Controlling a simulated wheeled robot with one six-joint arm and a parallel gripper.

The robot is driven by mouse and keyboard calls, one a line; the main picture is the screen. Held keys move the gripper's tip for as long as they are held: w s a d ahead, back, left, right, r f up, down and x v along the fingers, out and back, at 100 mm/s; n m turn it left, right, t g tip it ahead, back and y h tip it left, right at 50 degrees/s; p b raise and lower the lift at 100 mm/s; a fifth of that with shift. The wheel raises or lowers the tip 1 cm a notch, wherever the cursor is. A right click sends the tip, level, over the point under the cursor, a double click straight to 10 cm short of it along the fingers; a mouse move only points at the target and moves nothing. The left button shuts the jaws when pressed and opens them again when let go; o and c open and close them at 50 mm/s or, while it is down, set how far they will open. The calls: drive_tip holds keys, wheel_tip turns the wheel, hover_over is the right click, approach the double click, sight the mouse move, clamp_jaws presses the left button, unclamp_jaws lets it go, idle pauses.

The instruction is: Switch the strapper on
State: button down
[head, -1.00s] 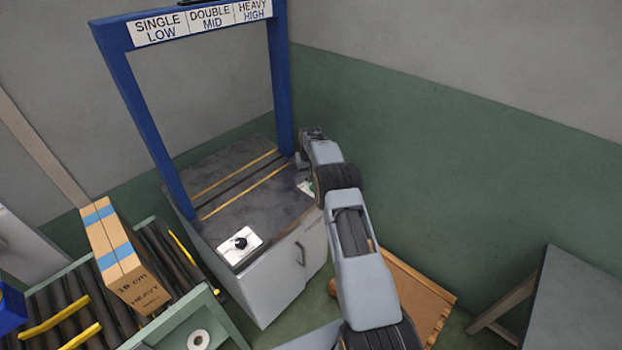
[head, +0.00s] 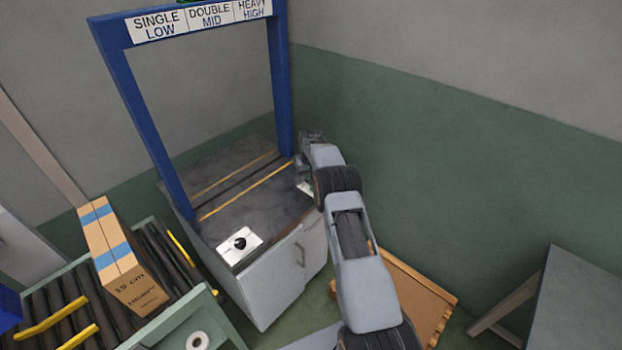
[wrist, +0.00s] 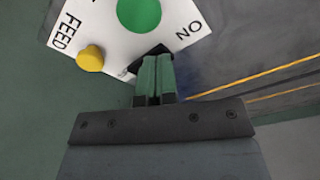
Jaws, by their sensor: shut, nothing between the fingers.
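The strapper is a grey cabinet (head: 275,280) with a dark striped top and a blue arch (head: 140,110). A green spot (head: 188,1) shows at the arch's top edge, cut by the frame. My gripper (head: 311,136) is at the cabinet's right side, beside a small white panel (head: 305,188) mostly hidden by my arm. In the wrist view the white panel (wrist: 105,35) carries a green round button (wrist: 139,13), a yellow knob (wrist: 90,58) by FEED and the word ON. My gripper's green fingers (wrist: 155,65) are shut and empty, over a black part (wrist: 150,54) at the panel's edge; contact is unclear.
A white plate with a black knob (head: 239,243) lies on the cabinet's front corner. A carton with blue bands (head: 120,260) stands on the roller conveyor (head: 60,305) at left. A wooden pallet-like piece (head: 415,290) and a grey table (head: 580,300) are at right.

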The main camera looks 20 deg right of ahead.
idle(0.3)
drive_tip(key=shift+r+p, duration=1.5)
drive_tip(key=shift+r, duration=1.95)
drive_tip(key=shift+f, duration=0.35)
drive_tip(key=shift+m+g, duration=0.3)
drive_tip(key=shift+g, duration=0.4)
drive_tip(key=s+f, duration=0.1)
drive_tip(key=s, duration=0.1)
drive_tip(key=s+a+f, duration=0.1)
drive_tip(key=s+f, duration=0.1)
drive_tip(key=shift+f, duration=0.2)
drive_tip(key=s+a+r+t, duration=0.1)
drive_tip(key=s+a+r, duration=0.3)
drive_tip(key=s+r, duration=0.3)
drive_tip(key=s+a+r+n+t, duration=0.1)
drive_tip(key=s+a+r, duration=0.3)
drive_tip(key=s, duration=1.3)
drive_tip(key=s+a+r+t, duration=0.1)
drive_tip(key=s+a+r, duration=0.4)
drive_tip(key=s+r, duration=0.6)
drive_tip(key=shift+s+r+n+t, duration=0.3)
drive_tip(key=shift+s+r, duration=0.1)
